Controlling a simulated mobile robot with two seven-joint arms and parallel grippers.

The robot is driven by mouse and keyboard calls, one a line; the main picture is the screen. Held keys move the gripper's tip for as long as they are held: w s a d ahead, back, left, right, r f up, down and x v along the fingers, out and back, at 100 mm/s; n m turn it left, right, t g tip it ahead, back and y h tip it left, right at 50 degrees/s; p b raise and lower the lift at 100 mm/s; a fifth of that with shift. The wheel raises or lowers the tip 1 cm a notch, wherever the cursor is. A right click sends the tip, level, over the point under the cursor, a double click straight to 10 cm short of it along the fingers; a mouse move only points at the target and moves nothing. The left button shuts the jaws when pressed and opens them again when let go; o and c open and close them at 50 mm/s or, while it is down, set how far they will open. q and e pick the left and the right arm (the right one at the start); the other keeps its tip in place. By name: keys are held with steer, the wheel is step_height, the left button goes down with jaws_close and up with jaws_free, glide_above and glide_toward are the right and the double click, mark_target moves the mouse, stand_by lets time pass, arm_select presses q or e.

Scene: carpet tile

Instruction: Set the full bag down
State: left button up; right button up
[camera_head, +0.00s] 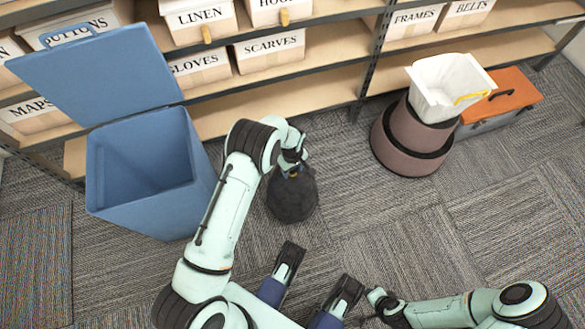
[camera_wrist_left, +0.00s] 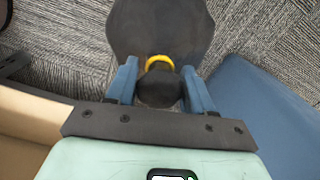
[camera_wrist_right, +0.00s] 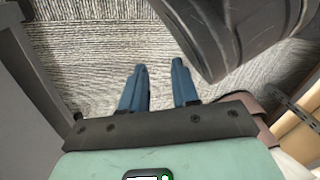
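The full bag (camera_head: 292,197) is dark grey and rounded, with a yellow tie at its neck that shows in the left wrist view. My left gripper (camera_head: 291,165) is above it, with its fingers on either side of the gathered neck. In the left wrist view the blue fingers close on the knob of the bag (camera_wrist_left: 160,30). The bag hangs upright below the gripper; whether its bottom touches the carpet I cannot tell. My right gripper (camera_wrist_right: 160,68) is open and empty over carpet in the right wrist view.
A blue bin (camera_head: 150,185) with its lid raised stands left of the bag. A white container (camera_head: 440,85) sits on a round brown stand (camera_head: 400,150) at the right, beside an orange-lidded toolbox (camera_head: 505,95). Shelves with labelled boxes line the back. Carpet right of the bag is clear.

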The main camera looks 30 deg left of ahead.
arm_select(q)
steer(key=shift+r, duration=0.35)
step_height(320, 180, up, 7)
steer(key=shift+f+p, duration=0.1)
steer(key=shift+p, duration=1.05)
step_height(320, 180, up, 4)
steer(key=r+p, duration=0.1)
steer(key=s+d+f+m+h, duration=0.1)
steer(key=s+d+f+m, duration=0.25)
steer(key=s+f, duration=0.65)
steer(key=s+d+f+m+t+h, duration=0.1)
steer(key=s+d+m, duration=0.3)
steer(key=s, duration=0.8)
steer(key=shift+s+d+f+t, duration=0.15)
steer(key=shift+s+d+t, duration=0.15)
steer(key=shift+d+t, duration=0.55)
arm_select(e)
steer(key=shift+t, duration=0.4)
steer(key=r, duration=0.1)
steer(key=w+a+r, duration=0.1)
steer(key=r, duration=0.3)
steer(key=shift+w+a, duration=0.25)
steer(key=shift+a, duration=0.15)
